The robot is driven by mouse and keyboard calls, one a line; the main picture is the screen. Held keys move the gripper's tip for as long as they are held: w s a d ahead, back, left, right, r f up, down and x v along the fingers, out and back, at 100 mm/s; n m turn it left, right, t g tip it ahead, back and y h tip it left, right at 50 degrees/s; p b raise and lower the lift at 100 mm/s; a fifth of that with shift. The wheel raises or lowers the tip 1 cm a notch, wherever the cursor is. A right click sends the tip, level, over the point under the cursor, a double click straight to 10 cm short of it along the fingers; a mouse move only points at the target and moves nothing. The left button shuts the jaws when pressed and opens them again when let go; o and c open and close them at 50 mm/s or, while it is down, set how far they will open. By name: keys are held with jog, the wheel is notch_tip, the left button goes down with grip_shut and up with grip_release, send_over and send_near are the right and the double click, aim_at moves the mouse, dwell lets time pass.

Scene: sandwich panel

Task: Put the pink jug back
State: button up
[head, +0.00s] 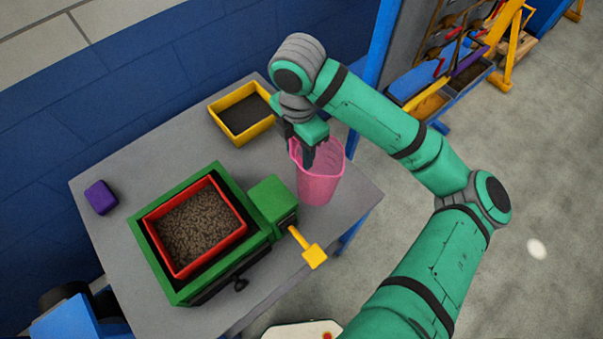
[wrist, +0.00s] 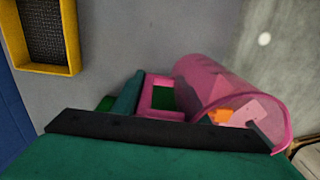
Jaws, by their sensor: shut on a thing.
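The pink jug (head: 320,180) is at the right side of the grey table in the head view, close to the green machine's right end. It looks upright, and I cannot tell whether its base touches the table. My gripper (head: 306,160) is at the jug's left side and shut on it. In the wrist view the jug (wrist: 215,85) lies to the right with its square handle (wrist: 160,97) toward my gripper. The fingertips are mostly hidden behind my gripper's body. Something orange and pale shows through or inside the jug's mouth.
The green machine (head: 180,290) holds a red-rimmed tray (head: 178,270) of brown granules and has a yellow lever (head: 313,256). A yellow bin (head: 240,140) with dark contents stands at the back, and a purple block (head: 101,197) at the left. The grey table (head: 130,170) is clear between them.

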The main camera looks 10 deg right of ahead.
notch_tip(320, 180, down, 11)
jog(key=shift+f, duration=0.1)
dwell(0.4)
jog(key=o, duration=1.1)
jog(key=shift+f, duration=0.1)
jog(key=shift+o, duration=0.7)
jog(key=shift+s, duration=0.15)
notch_tip(320, 180, up, 12)
jog(key=shift+r, duration=0.2)
